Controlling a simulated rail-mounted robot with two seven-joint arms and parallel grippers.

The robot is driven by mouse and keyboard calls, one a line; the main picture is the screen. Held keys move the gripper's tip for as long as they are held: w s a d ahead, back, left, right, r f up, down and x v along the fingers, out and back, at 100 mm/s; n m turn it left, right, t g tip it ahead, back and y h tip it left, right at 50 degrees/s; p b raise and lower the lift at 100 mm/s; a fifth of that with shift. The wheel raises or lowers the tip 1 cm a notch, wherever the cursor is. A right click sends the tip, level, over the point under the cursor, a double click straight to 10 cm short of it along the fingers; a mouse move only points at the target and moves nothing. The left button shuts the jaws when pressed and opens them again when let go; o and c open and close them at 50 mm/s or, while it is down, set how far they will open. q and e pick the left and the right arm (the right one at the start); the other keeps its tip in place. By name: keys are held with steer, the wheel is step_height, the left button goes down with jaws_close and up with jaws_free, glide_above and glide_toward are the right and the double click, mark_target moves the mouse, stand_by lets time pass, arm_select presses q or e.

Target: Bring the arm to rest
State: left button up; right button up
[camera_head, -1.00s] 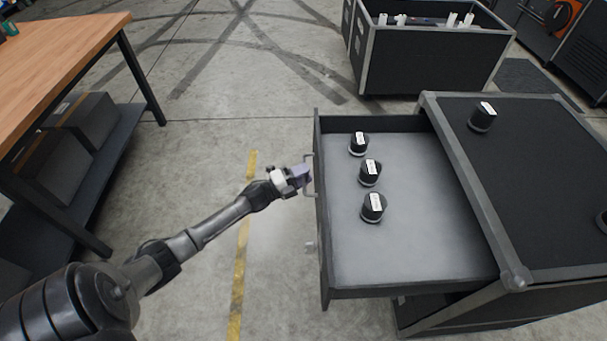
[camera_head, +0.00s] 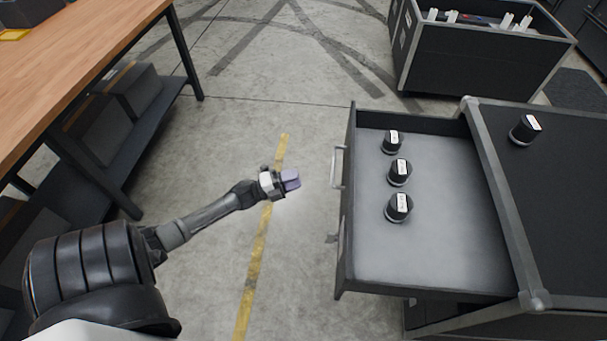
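My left gripper (camera_head: 291,181) is over the floor, to the left of the open drawer (camera_head: 425,255), with a clear gap to the drawer's handle (camera_head: 338,167). Its purple fingertips point right toward the drawer front and nothing shows held in them. Whether the fingers are parted is too small to tell. My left arm comes in from the lower left, stretched out. My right gripper is not in view.
Several black strapped containers with white labels are here: three (camera_head: 399,208) inside the drawer and one (camera_head: 525,130) on the black cabinet top (camera_head: 560,210). A wooden workbench (camera_head: 75,60) stands at left. An open black crate (camera_head: 480,62) is behind. Floor between bench and drawer is clear.

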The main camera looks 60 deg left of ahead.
arm_select(q)
steer(key=shift+s, duration=0.3)
stand_by(0.6)
